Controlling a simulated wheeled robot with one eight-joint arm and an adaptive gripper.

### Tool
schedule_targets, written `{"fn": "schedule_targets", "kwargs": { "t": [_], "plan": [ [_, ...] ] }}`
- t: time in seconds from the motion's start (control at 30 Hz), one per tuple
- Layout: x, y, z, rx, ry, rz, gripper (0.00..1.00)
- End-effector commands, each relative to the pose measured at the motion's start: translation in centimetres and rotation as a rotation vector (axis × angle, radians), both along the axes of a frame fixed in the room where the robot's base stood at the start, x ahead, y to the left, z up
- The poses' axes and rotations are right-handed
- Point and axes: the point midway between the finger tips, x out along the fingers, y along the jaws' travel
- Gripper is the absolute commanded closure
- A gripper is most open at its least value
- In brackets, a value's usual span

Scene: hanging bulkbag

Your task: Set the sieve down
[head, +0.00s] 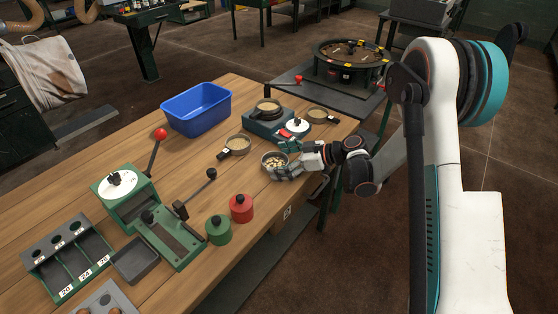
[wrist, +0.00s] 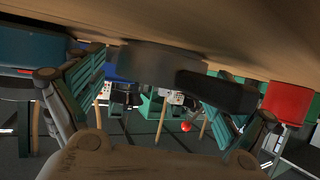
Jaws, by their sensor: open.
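A round metal sieve (head: 274,159) holding pale pieces sits at the front edge of the wooden bench, right at my gripper (head: 287,160). In the wrist view, which is upside down, a grey round body (wrist: 150,62) with a thick dark handle lies between the two spread green fingers of my gripper (wrist: 158,88). It appears to rest on the bench top. My gripper is open around the handle, with a finger on each side. In the head view my gripper hides the handle.
A red pot (head: 241,208) and green pot (head: 219,230) stand left along the edge. A blue bin (head: 196,108) stands farther back.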

Motion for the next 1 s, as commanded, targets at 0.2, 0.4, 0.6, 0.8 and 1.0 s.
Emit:
{"fn": "schedule_targets", "kwargs": {
  "t": [0.2, 0.4, 0.6, 0.8, 1.0],
  "plan": [
    [0.0, -0.2, 0.4, 0.0, 0.0, -0.001, 0.06],
    [-0.8, -3.2, 1.9, 0.0, 0.001, -0.004, 0.06],
    [-1.9, -6.9, 3.6, 0.0, 0.0, -0.003, 0.06],
    [-2.7, -9.6, 4.6, 0.0, -0.001, -0.002, 0.06],
    [-3.0, -10.7, 4.9, 0.0, 0.0, -0.001, 0.06]
  ]
}}
